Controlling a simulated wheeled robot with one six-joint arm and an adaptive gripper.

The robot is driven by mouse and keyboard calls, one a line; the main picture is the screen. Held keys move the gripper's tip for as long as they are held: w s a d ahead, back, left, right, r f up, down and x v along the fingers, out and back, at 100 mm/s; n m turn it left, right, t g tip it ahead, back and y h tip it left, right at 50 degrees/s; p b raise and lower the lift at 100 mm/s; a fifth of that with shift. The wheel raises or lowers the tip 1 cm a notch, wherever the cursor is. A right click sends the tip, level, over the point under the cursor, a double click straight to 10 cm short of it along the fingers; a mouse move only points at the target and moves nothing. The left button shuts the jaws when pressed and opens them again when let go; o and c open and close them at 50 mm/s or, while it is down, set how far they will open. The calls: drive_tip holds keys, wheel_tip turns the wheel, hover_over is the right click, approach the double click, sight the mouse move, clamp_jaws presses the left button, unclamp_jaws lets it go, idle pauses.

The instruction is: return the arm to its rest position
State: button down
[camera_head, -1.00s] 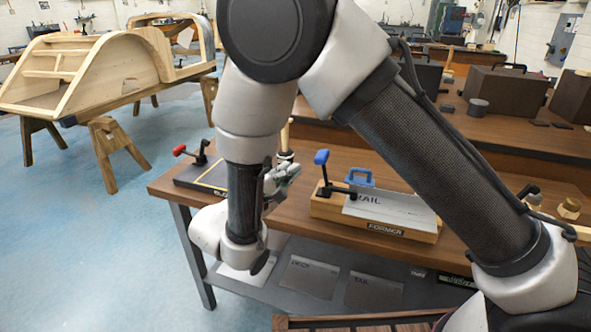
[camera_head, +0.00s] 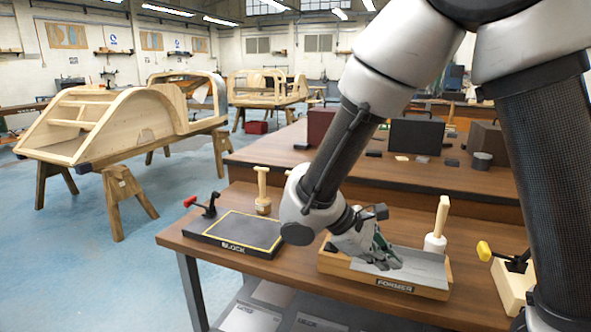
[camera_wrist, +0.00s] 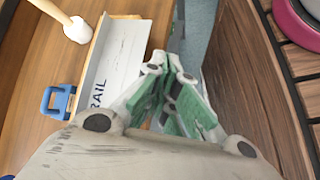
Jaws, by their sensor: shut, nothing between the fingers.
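My arm reaches down from the top right in the head view. My gripper (camera_head: 374,250) hangs in front of and partly over the wooden former (camera_head: 432,288) on the workbench, and hides part of it. In the wrist view my gripper (camera_wrist: 172,92) has its green-padded fingers drawn together with nothing between them. A grey metal sheet (camera_wrist: 122,58) marked "RAIL" lies on the former, apart from the fingers in the wrist view. A blue clamp handle (camera_wrist: 54,102) shows beside it there.
A black block fixture (camera_head: 238,230) with a red-handled clamp is on the bench's left. A white-headed mallet (camera_head: 437,235) stands behind the former. A yellow-handled clamp (camera_head: 514,275) is at right. Wooden bodyframes (camera_head: 110,128) stand on trestles at left, with open blue floor between.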

drive_tip(key=s+d+r+m+t+y, duration=0.2)
drive_tip(key=s+d+r+m+y, duration=0.2)
drive_tip(key=s+d+r+m, duration=0.1)
drive_tip(key=s+d+r+m+t+y, duration=0.2)
drive_tip(key=s+d+r+m+y, duration=0.3)
drive_tip(key=d+r, duration=0.4)
drive_tip(key=d+m, duration=0.1)
drive_tip(key=d, duration=0.2)
drive_tip(key=shift+s+d+r+m, duration=0.2)
drive_tip(key=shift+s+r+m, duration=0.1)
drive_tip(key=shift+s+m, duration=0.1)
